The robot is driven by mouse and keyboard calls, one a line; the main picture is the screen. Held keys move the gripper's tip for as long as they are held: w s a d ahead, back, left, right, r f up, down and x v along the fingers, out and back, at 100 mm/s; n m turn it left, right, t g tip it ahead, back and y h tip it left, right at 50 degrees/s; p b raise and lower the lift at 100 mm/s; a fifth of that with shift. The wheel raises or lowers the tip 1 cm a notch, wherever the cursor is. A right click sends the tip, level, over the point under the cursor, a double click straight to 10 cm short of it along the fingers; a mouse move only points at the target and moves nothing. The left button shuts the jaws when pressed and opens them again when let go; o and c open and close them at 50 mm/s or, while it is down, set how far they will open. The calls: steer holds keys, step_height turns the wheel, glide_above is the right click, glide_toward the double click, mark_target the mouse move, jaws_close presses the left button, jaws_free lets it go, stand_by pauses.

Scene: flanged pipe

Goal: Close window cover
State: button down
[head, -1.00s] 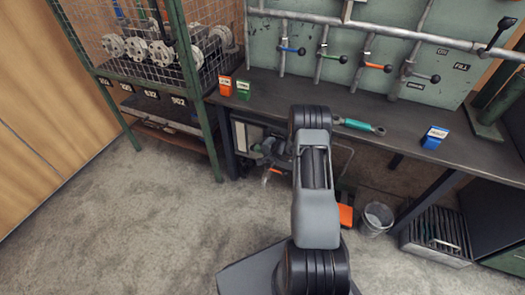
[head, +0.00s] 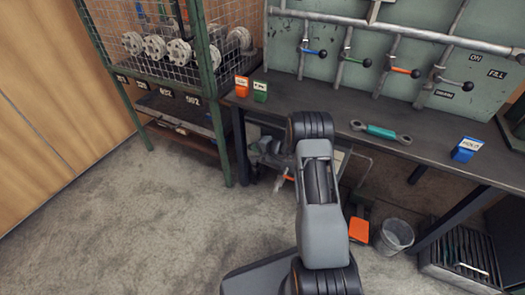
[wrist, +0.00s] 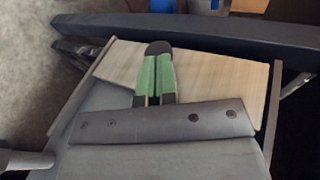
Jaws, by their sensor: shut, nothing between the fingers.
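My gripper (wrist: 158,48) shows in the wrist view with its two green, black-tipped fingers pressed together and nothing between them. It lies over a light, wood-grained panel (wrist: 225,78) with thin rails along its sides; I cannot tell whether they touch. I cannot identify a window cover in either view. In the head view my arm reaches toward the workbench (head: 300,100), and my gripper is hidden behind it.
Behind are pipes with coloured levers. A green mesh rack (head: 208,75) stands left. Below are a bucket (head: 394,236) and a slatted crate (head: 460,258). Floor at left is clear.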

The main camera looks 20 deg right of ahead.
steer(key=shift+w+a+r, duration=0.15)
steer(key=shift+a+r, duration=0.1)
steer(key=d+f+p+v, duration=0.1)
steer(key=p+v, duration=0.2)
steer(key=v, duration=1.1)
steer(key=s+a+r+n+g+p, duration=0.2)
steer(key=s+a+r+p, duration=0.3)
steer(key=r, duration=0.6)
steer(key=s+a+r+n+g+p, duration=0.25)
steer(key=a+r+p, duration=0.35)
steer(key=r, duration=0.5)
steer(key=s+a+r+n+g+p, duration=0.35)
steer(key=r+p, duration=0.45)
steer(key=r, duration=0.3)
steer(key=s+r+n+h+p, duration=0.1)
steer(key=s+r+h+p, duration=0.2)
steer(key=s+r+p, duration=0.4)
steer(key=s+r+n+t+h+p, duration=0.1)
steer(key=s+r+p, duration=0.6)
steer(key=r, duration=0.8)
steer(key=n+h+p, duration=0.1)
steer(key=h+p, duration=0.1)
steer(key=shift+s+d+r+h, duration=0.3)
steer(key=shift+d+r, duration=0.05)
